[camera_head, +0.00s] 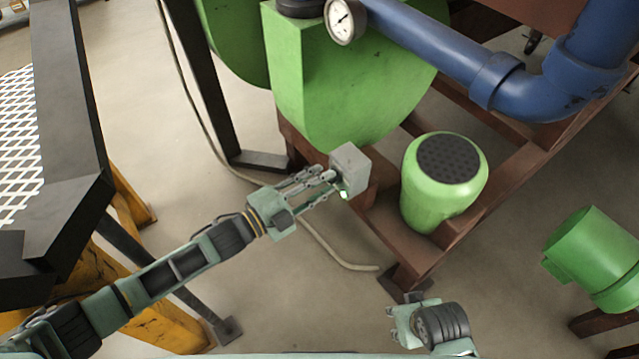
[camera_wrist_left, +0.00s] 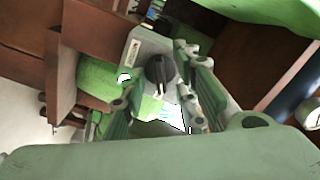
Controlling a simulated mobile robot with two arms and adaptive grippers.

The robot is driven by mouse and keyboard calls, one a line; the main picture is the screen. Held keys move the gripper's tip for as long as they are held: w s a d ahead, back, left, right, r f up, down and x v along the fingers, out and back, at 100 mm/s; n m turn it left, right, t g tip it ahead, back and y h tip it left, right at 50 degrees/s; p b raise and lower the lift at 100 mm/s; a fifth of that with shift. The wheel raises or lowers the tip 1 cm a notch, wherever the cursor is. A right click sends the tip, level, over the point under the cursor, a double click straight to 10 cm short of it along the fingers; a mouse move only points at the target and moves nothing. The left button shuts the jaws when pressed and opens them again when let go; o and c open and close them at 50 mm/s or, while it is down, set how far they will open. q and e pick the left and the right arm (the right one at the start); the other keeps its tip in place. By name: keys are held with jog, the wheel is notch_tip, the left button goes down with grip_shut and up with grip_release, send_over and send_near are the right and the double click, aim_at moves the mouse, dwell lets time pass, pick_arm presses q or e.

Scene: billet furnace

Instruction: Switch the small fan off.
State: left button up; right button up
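A grey switch box (camera_head: 350,168) stands in the middle of the head view, beside the green housing. In the left wrist view the box (camera_wrist_left: 143,47) carries a black rotary knob (camera_wrist_left: 160,69) and a small label. My left gripper (camera_head: 333,181) is at the box's near face. In the left wrist view its fingers (camera_wrist_left: 158,100) are apart, with the knob showing between them; I cannot tell whether they touch it. A green rounded unit with a black perforated top (camera_head: 445,180), possibly the small fan, stands right of the box. My right gripper (camera_head: 400,322) is low in the head view; its fingers are unclear.
A large green housing (camera_head: 335,85) rises behind the box on a brown steel frame (camera_head: 478,215). A blue pipe (camera_head: 425,42) with a gauge (camera_head: 345,20) crosses above. A green motor (camera_head: 600,255) is at right. A cable (camera_head: 335,255) lies on the open floor.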

pick_arm(q)
grip_shut()
dwell(0.6)
jog(key=shift+n+p, duration=1.9)
jog(key=shift+n, duration=4)
pick_arm(e)
jog(key=s+f+g, duration=0.1)
jog(key=s+f, duration=0.4)
jog(key=f, duration=0.6)
jog(key=shift+d+f, duration=0.3)
jog(key=shift+s+f, duration=0.1)
jog(key=shift+s, duration=0.05)
pick_arm(q)
grip_release()
